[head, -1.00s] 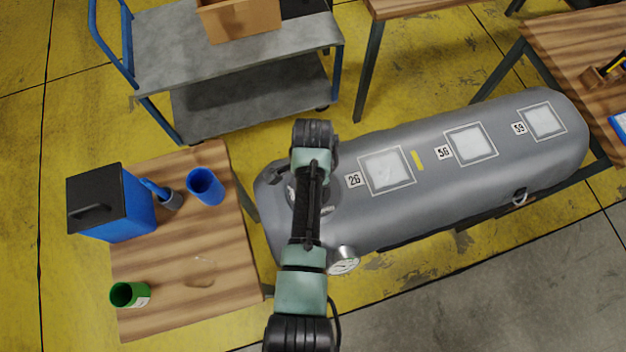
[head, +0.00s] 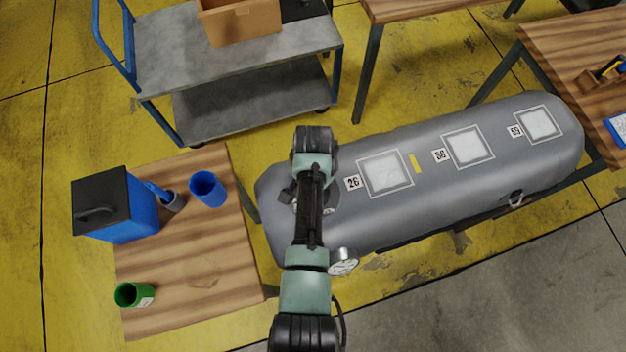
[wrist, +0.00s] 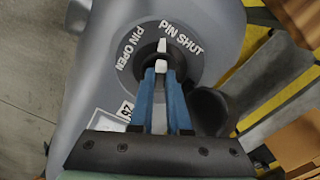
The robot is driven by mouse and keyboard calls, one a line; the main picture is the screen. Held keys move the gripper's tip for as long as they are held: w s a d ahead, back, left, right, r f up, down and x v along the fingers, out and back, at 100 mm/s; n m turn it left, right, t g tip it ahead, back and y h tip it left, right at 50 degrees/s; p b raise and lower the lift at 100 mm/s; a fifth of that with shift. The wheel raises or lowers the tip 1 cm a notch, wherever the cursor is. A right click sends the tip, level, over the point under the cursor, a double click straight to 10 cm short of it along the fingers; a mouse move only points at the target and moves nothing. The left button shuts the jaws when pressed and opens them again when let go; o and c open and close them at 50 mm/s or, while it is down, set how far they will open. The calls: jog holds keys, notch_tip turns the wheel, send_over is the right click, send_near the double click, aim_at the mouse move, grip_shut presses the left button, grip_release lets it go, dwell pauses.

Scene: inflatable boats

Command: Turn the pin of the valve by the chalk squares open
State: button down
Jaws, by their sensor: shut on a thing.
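The valve (wrist: 138,62) is a dark round fitting on the grey boat tube (head: 290,232), with PIN OPEN and PIN SHUT lettered around it. Its small white pin (wrist: 162,45) stands at the centre, its visible tip lying between the two labels, by the start of PIN SHUT. My gripper (wrist: 162,69) is shut on the pin with its blue fingers. In the head view my arm covers most of the valve and the fingers. The chalk squares (head: 384,173) are pale framed patches along the tube, the nearest labelled 26.
A left table (head: 190,255) holds a blue box (head: 130,215), a blue cup (head: 207,190) and a green cup (head: 133,294). A grey cart (head: 230,50) stands behind.

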jog(key=n+p, duration=0.1)
jog(key=n, duration=0.5)
jog(key=shift+d, duration=0.1)
jog(key=n+p, duration=0.1)
jog(key=n, duration=0.5)
dwell(0.5)
jog(key=c, duration=0.9)
grip_release()
notch_tip(320, 180, up, 13)
jog(key=shift+b, duration=0.55)
